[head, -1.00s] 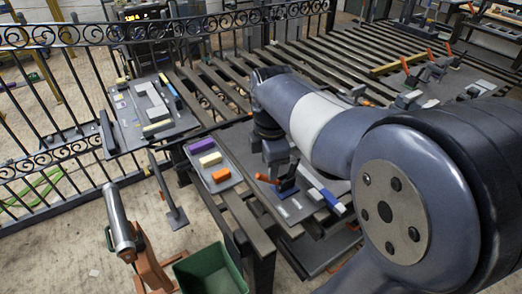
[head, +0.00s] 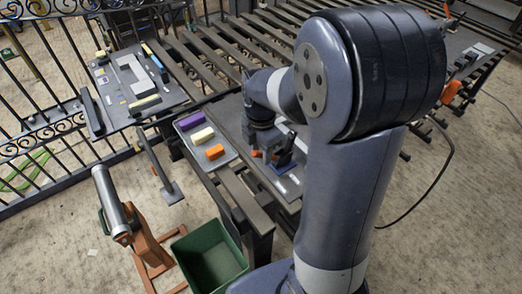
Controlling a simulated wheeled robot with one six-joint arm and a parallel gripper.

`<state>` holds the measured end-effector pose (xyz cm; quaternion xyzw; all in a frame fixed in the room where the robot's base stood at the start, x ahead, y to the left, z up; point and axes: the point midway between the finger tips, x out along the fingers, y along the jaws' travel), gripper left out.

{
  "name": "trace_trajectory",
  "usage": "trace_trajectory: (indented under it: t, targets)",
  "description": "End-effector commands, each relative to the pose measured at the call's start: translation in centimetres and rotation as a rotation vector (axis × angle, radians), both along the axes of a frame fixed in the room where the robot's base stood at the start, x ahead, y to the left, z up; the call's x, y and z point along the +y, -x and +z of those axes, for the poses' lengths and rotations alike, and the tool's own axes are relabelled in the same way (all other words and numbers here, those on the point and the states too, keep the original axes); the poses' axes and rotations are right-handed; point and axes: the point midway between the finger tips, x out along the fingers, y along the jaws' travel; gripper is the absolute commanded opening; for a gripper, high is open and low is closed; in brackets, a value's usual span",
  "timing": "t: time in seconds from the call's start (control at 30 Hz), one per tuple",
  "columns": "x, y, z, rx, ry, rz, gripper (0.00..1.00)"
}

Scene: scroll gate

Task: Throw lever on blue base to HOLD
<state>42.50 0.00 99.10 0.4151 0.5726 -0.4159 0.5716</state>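The blue base (head: 284,168) stands on a grey plate on the slatted bench, beside my arm. A small orange part (head: 254,153), probably the lever's grip, shows just left of it. My gripper (head: 268,153) points down right at the lever, above and beside the blue base. Its fingers are small and dark, and I cannot tell whether they are apart, shut or touching the lever. My arm covers the area to the right of the base. The HOLD marking is not readable.
A grey tray (head: 226,158) with a purple block (head: 191,122), a cream block (head: 202,136) and an orange block (head: 214,152) lies left of the gripper. A green bin (head: 210,262) stands on the floor. An iron railing (head: 40,135) runs along the left.

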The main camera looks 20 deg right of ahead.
Motion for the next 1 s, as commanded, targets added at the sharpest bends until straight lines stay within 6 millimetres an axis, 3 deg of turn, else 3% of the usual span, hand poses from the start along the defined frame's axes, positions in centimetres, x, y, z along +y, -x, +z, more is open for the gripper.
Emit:
trace_trajectory:
  t: [0.4,0.87,1.0]
  targets:
    - [0.00,-0.01,-0.87,-0.002,0.000,0.000,0.37]
    - [0.00,-0.01,-0.84,-0.002,0.000,0.000,0.00]
    - [0.00,-0.01,-0.84,-0.002,0.000,0.000,0.00]
